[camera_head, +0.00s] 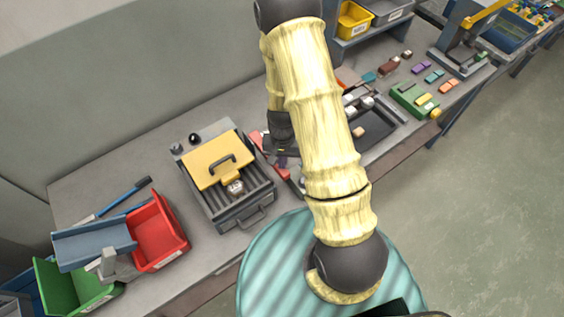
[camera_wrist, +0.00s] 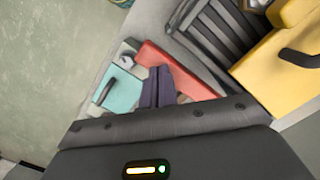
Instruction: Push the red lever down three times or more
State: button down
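The red lever (camera_head: 282,170) shows as a long red bar along the right side of the grey ribbed unit (camera_head: 232,217) in the head view. My forearm hides part of it. In the wrist view, the red lever (camera_wrist: 194,84) runs diagonally behind my fingers. My gripper (camera_wrist: 158,72) shows two dark purple fingers side by side, with almost no gap between them. They overlap the lever in the picture; I cannot tell whether they touch it. In the head view, my gripper (camera_head: 282,160) is small and partly hidden beside the lever.
A yellow lid (camera_head: 204,172) with a black handle covers the back of the ribbed unit. A teal block (camera_wrist: 114,88) with a dark handle lies left of my fingers in the wrist view. A red bin (camera_head: 157,238) stands left; a dark tray (camera_head: 378,128) lies right.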

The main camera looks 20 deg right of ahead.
jog(key=w, duration=0.2)
jog(key=w+d+r+p, duration=0.1)
jog(key=shift+d, duration=0.1)
dwell(0.3)
notch_tip(320, 180, up, 17)
jog(key=w+b, duration=0.1)
jog(key=b, duration=0.2)
jog(key=shift+w+d+r+b, duration=0.15)
jog(key=shift+w+d+b, duration=0.15)
jog(key=shift+b, duration=0.1)
